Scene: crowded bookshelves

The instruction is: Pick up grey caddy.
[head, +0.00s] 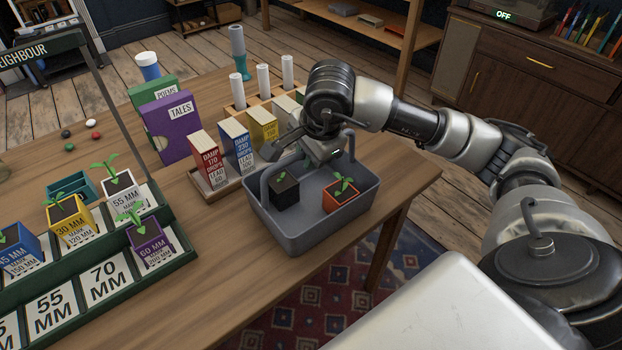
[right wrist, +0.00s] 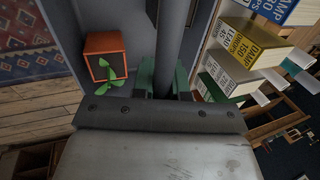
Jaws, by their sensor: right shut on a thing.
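The grey caddy (head: 317,234) is at the table's right edge; I cannot tell whether it rests on the table or hangs just above it. It holds a black pot (head: 285,192) and an orange pot (head: 341,199), each with a green seedling. The orange pot (right wrist: 104,42) also shows in the right wrist view. My right gripper (head: 322,152) is over the caddy, shut on its handle. In the right wrist view the grey handle bar (right wrist: 170,45) runs between the fingertips (right wrist: 164,78). My left gripper is in neither view.
Numbered boxes (head: 236,147) stand in a wooden rack close left of the caddy. Purple (head: 170,127) and green books are behind. A green tray (head: 185,247) with potted seedlings lies left. Floor and a patterned rug (head: 330,290) lie beyond the table edge.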

